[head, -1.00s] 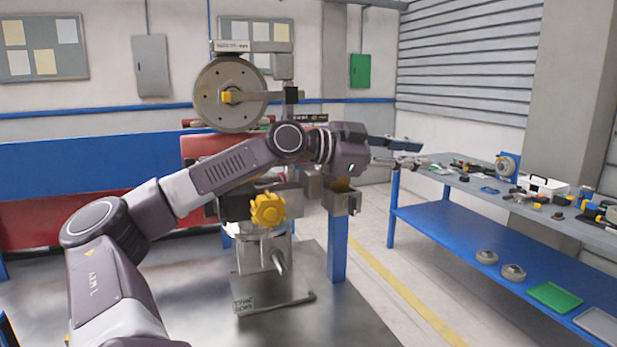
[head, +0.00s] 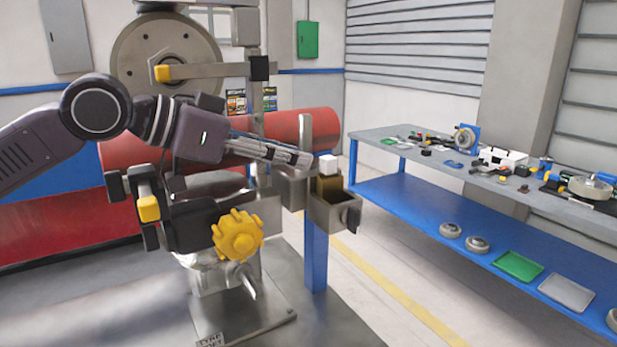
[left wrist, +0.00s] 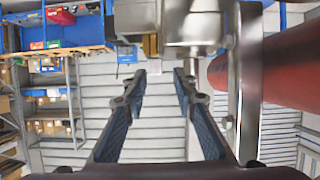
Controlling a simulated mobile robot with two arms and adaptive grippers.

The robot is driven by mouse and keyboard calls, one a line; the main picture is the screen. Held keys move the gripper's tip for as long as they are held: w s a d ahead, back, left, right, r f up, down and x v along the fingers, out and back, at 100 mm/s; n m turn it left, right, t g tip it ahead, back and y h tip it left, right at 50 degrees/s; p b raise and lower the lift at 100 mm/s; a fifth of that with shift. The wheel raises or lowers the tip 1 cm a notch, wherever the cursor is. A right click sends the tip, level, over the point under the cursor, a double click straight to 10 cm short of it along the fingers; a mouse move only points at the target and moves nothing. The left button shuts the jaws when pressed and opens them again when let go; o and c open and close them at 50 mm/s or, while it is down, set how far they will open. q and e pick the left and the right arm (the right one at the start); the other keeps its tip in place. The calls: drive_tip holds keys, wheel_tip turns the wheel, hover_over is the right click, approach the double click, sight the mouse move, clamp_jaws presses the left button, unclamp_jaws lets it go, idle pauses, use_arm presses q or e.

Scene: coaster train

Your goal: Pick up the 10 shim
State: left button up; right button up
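No thing marked as the 10 shim is readable. A small metal bin (head: 335,217) on the blue post holds brass-brown upright pieces (head: 327,188) with a small white block (head: 328,165) above them. I cannot tell if any is the shim. My left gripper (head: 300,160) points right, at about the bin's height and just left of the white block in the picture. In the left wrist view its two fingers (left wrist: 160,72) are apart with nothing between them. Metal parts and a brass-coloured piece (left wrist: 150,45) show beyond the tips. My right gripper is not in view.
A machine with a large grey disc (head: 165,45), yellow knob (head: 238,235) and upright metal post (head: 305,145) stands close to my left arm. A red cylinder (head: 285,130) lies behind. A cluttered blue-framed bench (head: 375,133) stands right, across open floor.

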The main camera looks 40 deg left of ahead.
sight(325, 158)
use_arm(q)
drive_tip(key=shift+w+d+p, duration=0.25)
drive_tip(key=shift+d+p, duration=0.05)
drive_tip(key=shift+d, duration=0.2)
drive_tip(key=shift+w+d+p, duration=0.25)
drive_tip(key=shift+d, duration=0.2)
drive_tip(key=shift+w+d+f+p, duration=0.1)
drive_tip(key=shift+w+d+p, duration=0.25)
drive_tip(key=shift+w, duration=0.1)
drive_tip(key=p+x, duration=0.2)
drive_tip(key=x, duration=0.1)
drive_tip(key=shift+w+a+p, duration=0.25)
drive_tip(key=shift+w+p, duration=0.15)
drive_tip(key=shift+w, duration=0.05)
drive_tip(key=shift+w+d+f, duration=0.2)
drive_tip(key=shift+w+d, duration=0.1)
drive_tip(key=shift+w, duration=0.15)
drive_tip(key=shift+a+f, duration=0.15)
drive_tip(key=c, duration=0.6)
clamp_jaws()
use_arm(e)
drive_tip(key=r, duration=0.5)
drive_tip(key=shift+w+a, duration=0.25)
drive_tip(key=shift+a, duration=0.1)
